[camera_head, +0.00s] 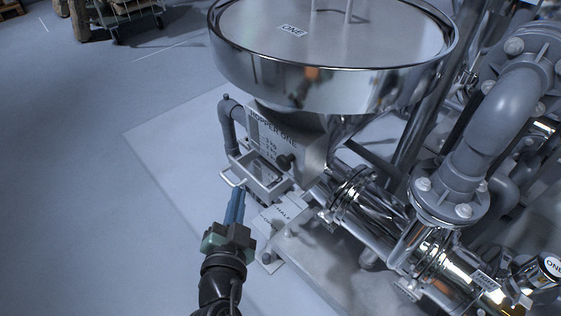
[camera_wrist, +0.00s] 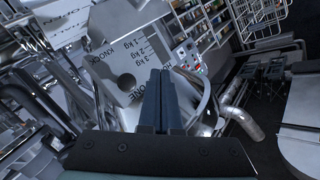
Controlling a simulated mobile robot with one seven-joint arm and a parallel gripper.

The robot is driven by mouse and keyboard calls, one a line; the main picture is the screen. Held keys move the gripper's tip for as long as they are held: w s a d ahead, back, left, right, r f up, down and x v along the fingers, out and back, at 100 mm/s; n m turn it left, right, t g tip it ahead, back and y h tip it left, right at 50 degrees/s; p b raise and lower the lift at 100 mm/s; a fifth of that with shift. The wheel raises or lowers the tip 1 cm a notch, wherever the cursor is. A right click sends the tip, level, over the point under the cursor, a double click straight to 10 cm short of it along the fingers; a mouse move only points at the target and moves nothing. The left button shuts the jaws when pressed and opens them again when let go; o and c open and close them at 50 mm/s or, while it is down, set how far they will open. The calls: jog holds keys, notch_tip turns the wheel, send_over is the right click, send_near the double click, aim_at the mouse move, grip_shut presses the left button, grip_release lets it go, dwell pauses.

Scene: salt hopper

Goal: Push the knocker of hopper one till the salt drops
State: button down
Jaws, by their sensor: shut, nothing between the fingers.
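Hopper one (camera_head: 335,85) is a shiny steel hopper with a wide round lid marked ONE. Its front plate (camera_head: 265,135) reads HOPPER ONE with kg marks, and shows in the wrist view (camera_wrist: 130,45). A dark round knob (camera_head: 284,161), which looks like the knocker, sticks out at the plate's lower right; a dark round shape in the wrist view (camera_wrist: 127,82) seems to be it. My gripper (camera_head: 237,192) is shut and empty, its blue fingers pointing at the hopper's front, below and left of the knob and apart from it. The fingers also show in the wrist view (camera_wrist: 160,75). No falling salt is visible.
A small metal tray (camera_head: 262,178) with a bar handle (camera_head: 231,176) sits under the plate, very close to my fingertips; I cannot tell if they touch. Steel pipes (camera_head: 365,205) and a grey elbow (camera_head: 495,115) crowd the right. The floor at left is free.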

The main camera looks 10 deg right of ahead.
aim_at(278, 162)
jog(key=w+d+p, duration=0.4)
jog(key=d+p, duration=0.1)
jog(key=d, duration=0.1)
jog(key=shift+w+d, duration=0.2)
jog(key=shift+w, duration=0.15)
jog(key=shift+d+r, duration=0.1)
dwell(1.8)
jog(key=shift+w+d, duration=0.25)
jog(key=shift+w+d+p, duration=0.5)
jog(key=shift+d+p, duration=0.15)
jog(key=shift+d, duration=0.05)
dwell(1.0)
jog(key=shift+s+a, duration=0.1)
jog(key=shift+s+a+b, duration=0.7)
jog(key=shift+a+b, duration=0.2)
jog(key=shift+b, duration=0.3)
